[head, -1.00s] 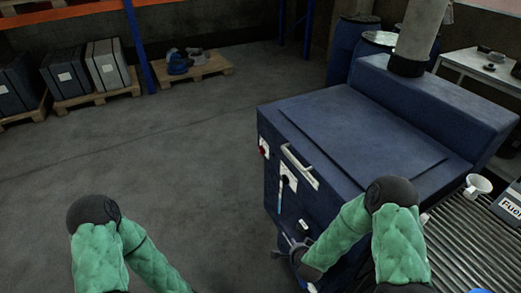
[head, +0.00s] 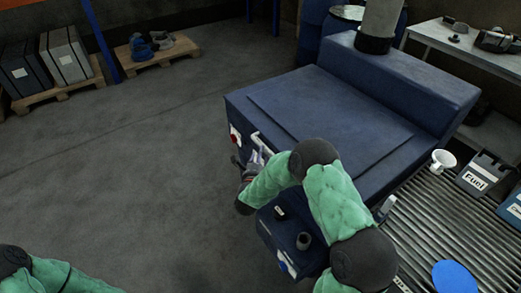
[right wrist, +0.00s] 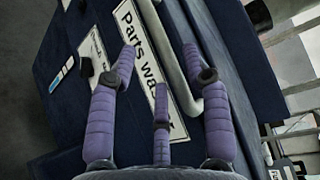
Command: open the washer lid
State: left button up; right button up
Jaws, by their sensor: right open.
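The parts washer (head: 300,115) is a big dark blue cabinet with a flat lid (head: 325,125) on top, which lies closed. A pale bar handle (head: 262,142) is on its front edge, partly hidden by my right arm in the head view. My right gripper (head: 250,168) is at the front face by this handle. In the right wrist view the purple fingers of my right gripper (right wrist: 160,65) are spread open, and the handle (right wrist: 172,60) runs between them, over a "Parts washer" label (right wrist: 142,50). I cannot tell whether they touch it. My left gripper is out of view.
A roller conveyor (head: 440,220) with a white funnel (head: 442,160) and a fuel can (head: 482,175) runs along the washer's right side. Drums (head: 345,22) stand behind. The floor (head: 150,160) to the left is clear, with loaded pallets at the back.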

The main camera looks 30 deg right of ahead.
jog(key=shift+b+x, duration=0.35)
jog(key=shift+x, duration=2.35)
jog(key=shift+c, duration=0.3)
grip_shut()
